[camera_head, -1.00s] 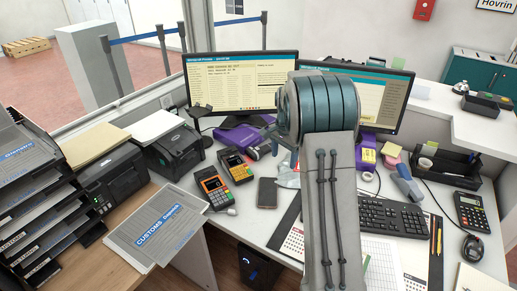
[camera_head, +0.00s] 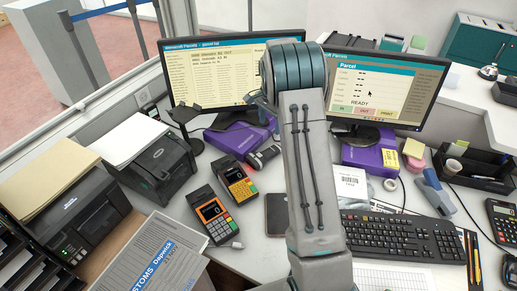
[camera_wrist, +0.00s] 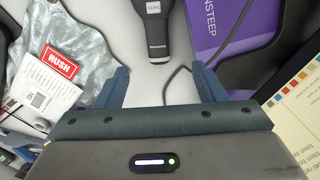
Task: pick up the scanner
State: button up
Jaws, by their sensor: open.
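The scanner (camera_wrist: 152,28), a dark handheld device with a light grey label, lies at the top middle of the wrist view. Its upper part is cut off by the frame edge. In the head view a small dark device, apparently the same scanner (camera_head: 265,158), lies beside the purple box under the left monitor. My gripper (camera_wrist: 161,82) is open and empty, its two blue fingers spread. The scanner's near end lies just ahead of the gap between the fingertips, apart from them.
A silvery bag (camera_wrist: 65,48) with a RUSH label lies left of the fingers, and a purple box (camera_wrist: 222,25) lies to the right. A dark cable runs by the right finger. Two card terminals (camera_head: 212,213) and a keyboard (camera_head: 400,235) are on the desk.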

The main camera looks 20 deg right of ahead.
send_over(269, 151)
jog(key=f, duration=0.8)
jog(key=shift+w+d+p, duration=0.1)
jog(key=shift+w+p, duration=0.15)
jog(key=shift+p, duration=0.05)
jog(key=shift+s+f+p, duration=0.2)
jog(key=shift+f+p, duration=0.4)
jog(key=shift+f, duration=2.1)
jog(key=c, duration=1.1)
jog(key=shift+c, duration=0.4)
jog(key=shift+r, duration=0.15)
